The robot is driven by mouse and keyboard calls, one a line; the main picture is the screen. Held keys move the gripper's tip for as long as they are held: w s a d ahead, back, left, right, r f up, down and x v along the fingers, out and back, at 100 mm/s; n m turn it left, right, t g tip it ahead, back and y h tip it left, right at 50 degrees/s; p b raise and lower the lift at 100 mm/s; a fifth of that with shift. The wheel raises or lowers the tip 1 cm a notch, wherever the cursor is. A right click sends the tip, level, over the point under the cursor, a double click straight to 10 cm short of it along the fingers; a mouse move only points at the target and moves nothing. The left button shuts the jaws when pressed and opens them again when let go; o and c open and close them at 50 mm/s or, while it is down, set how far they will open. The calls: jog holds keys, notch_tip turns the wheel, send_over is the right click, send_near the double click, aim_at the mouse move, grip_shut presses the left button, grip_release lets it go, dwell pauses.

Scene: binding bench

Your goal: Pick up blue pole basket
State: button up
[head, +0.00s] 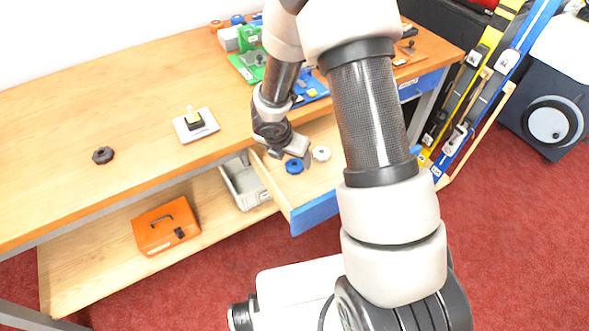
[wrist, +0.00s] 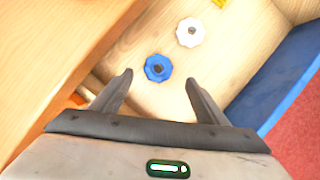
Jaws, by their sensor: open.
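The blue pole basket (head: 294,167) is a small blue scalloped disc with a dark centre, lying on the floor of the open drawer (head: 316,212). In the wrist view the blue basket (wrist: 158,68) shows just beyond my fingertips, roughly midway between them. My gripper (head: 302,159) is over the drawer, open and empty; its two fingers (wrist: 159,78) are spread wide, apart from the basket. A similar white basket (wrist: 190,32) lies beyond the blue one, and it also shows in the head view (head: 321,153).
The drawer's blue front (wrist: 284,78) and the wooden bench top (wrist: 45,70) flank my gripper. A grey bin (head: 243,184) and an orange toolbox (head: 165,228) stand on the lower shelf.

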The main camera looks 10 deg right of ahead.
jog(key=b+x, duration=0.1)
jog(key=x, duration=0.4)
jog(key=shift+w+f, duration=0.3)
jog(key=c, duration=1.1)
jog(key=shift+r, duration=0.15)
